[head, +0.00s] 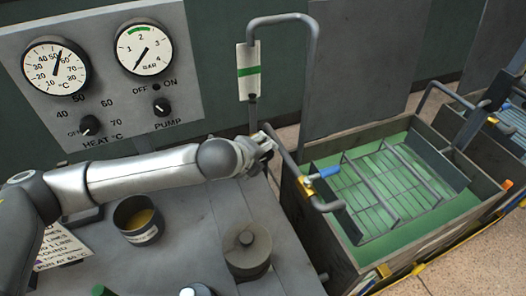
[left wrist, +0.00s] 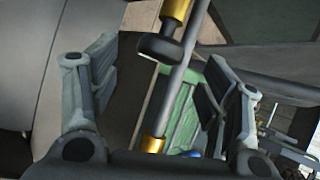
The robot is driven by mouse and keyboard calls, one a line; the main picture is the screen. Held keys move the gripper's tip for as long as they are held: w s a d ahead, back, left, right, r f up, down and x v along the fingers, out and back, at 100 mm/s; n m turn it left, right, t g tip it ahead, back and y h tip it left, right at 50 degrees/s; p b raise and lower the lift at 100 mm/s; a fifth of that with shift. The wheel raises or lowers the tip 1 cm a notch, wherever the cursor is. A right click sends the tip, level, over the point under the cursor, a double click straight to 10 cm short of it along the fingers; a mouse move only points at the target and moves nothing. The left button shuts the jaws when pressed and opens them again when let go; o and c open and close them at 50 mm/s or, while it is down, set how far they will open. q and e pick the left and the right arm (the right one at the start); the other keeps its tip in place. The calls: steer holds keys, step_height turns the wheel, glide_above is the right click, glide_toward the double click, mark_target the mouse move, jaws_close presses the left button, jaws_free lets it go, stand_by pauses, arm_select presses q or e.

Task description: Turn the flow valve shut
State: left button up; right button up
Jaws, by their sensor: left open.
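A valve with a blue lever (head: 323,173) and a brass body (head: 306,184) sits on the grey pipe at the tank's left edge. The lever points right, over the tank. In the left wrist view only a small piece of blue (left wrist: 191,154) shows at the bottom, mostly hidden by the gripper. My left gripper (head: 266,143) is open by the upper part of that pipe, up and left of the blue lever. In the left wrist view its two fingers are apart, with a grey pipe (left wrist: 177,80) crossing between them. My right gripper is not in view.
The green-bottomed tank (head: 451,226) holds a wire rack (head: 385,180). A sight gauge (head: 248,72) hangs on an upright pipe behind my gripper. A panel (head: 85,45) with dials and knobs stands at left. A cup (head: 138,220) and a round lidded object (head: 247,250) occupy the bench.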

arm_select(q)
steer(key=shift+x, duration=2.45)
steer(key=c, duration=1)
steer(key=p, duration=0.3)
steer(key=shift+r+y, duration=0.3)
steer(key=shift+y, duration=0.1)
steer(key=shift+c, duration=0.2)
steer(key=shift+d+f+g+p, duration=0.15)
steer(key=shift+g+p, duration=0.15)
steer(key=shift+p, duration=0.2)
steer(key=shift+f, duration=0.1)
steer(key=o, duration=1)
